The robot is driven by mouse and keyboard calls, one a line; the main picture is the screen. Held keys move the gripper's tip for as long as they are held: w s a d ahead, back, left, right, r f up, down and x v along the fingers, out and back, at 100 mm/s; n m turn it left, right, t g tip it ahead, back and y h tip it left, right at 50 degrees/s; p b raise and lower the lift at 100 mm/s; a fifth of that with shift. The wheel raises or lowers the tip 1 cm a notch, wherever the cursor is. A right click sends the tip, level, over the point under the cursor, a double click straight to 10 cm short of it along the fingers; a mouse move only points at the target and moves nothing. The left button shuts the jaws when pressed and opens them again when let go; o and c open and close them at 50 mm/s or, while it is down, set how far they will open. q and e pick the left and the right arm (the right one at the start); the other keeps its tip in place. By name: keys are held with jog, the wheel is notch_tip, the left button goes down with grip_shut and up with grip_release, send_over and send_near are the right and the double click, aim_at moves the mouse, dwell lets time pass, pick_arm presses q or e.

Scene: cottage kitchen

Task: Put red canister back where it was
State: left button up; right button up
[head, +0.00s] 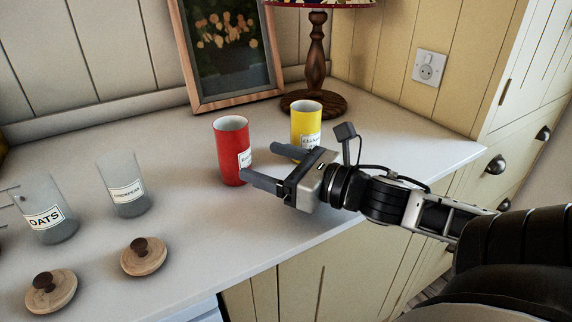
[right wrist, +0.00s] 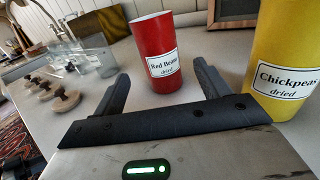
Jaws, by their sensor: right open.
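The red canister (head: 231,150), open at the top and labelled "Red Beans dried", stands upright on the pale counter. It also shows in the right wrist view (right wrist: 158,52), ahead of the jaws. My right gripper (head: 258,162) is open and empty, low over the counter at the canister's right. One finger overlaps the canister's lower right edge in the head view; the other points between it and the yellow canister (head: 304,118). I cannot tell whether a finger touches. The yellow "Chickpeas" canister stands upright just right and behind. My left gripper is not in view.
Glass jars, one labelled OATS (head: 45,208), and another jar (head: 126,185) stand at left with wooden lids (head: 144,256) before them. A lamp (head: 316,55) and framed picture (head: 229,50) stand behind. Counter left of the red canister is clear.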

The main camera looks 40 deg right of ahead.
jog(key=shift+v, duration=1.25)
jog(key=shift+s, duration=0.2)
